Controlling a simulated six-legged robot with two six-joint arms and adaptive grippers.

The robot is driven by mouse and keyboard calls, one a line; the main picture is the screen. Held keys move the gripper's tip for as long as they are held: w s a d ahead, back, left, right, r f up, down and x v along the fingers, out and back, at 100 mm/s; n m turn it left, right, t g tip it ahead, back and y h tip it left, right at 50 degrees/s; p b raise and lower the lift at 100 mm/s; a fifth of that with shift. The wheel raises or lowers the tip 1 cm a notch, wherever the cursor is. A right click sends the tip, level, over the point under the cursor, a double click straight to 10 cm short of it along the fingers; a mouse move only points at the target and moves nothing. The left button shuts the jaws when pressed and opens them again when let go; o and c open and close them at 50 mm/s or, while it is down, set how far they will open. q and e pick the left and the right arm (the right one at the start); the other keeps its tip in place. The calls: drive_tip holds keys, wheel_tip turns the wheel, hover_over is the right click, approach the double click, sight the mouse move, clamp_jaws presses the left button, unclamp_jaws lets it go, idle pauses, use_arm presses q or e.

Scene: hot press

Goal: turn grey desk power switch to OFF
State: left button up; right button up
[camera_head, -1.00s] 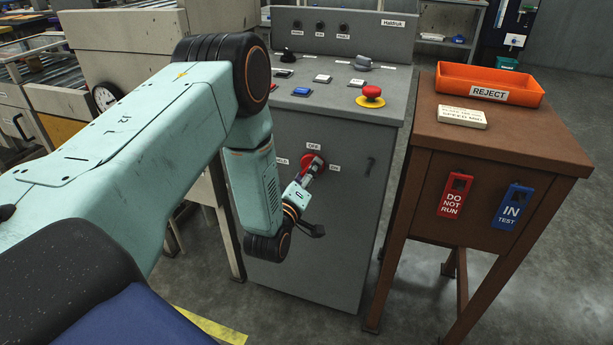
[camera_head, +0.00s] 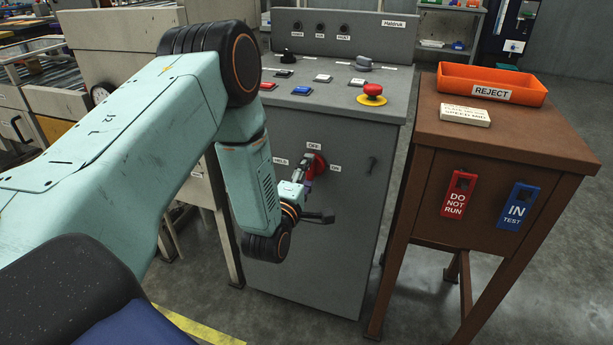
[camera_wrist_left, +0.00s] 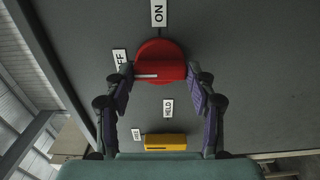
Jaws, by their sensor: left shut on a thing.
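The red power switch knob (camera_head: 318,164) is on the front of the grey desk (camera_head: 335,235), with labels HELD to its left, OFF above and ON to its right. My left gripper (camera_head: 308,171) is at the knob, shut on it, and partly hides it. In the left wrist view the red knob (camera_wrist_left: 160,62) lies between the two fingers of the left gripper (camera_wrist_left: 160,78). Its grip bar runs across the picture, with a white line on the left half pointing to the side of the OFF label (camera_wrist_left: 120,60). My right gripper is out of view.
A red emergency button (camera_head: 373,91) and several small controls are on the desk top. A dark handle (camera_head: 372,165) is right of the switch. A brown table (camera_head: 520,140) with an orange REJECT tray (camera_head: 525,92) stands at right. A yellow part (camera_wrist_left: 166,142) shows in the wrist view.

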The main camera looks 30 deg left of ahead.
use_arm(q)
drive_tip(key=shift+d, duration=0.1)
idle(0.3)
drive_tip(key=o, duration=1.2)
drive_tip(key=v, duration=1.2)
drive_tip(key=x, duration=1.2)
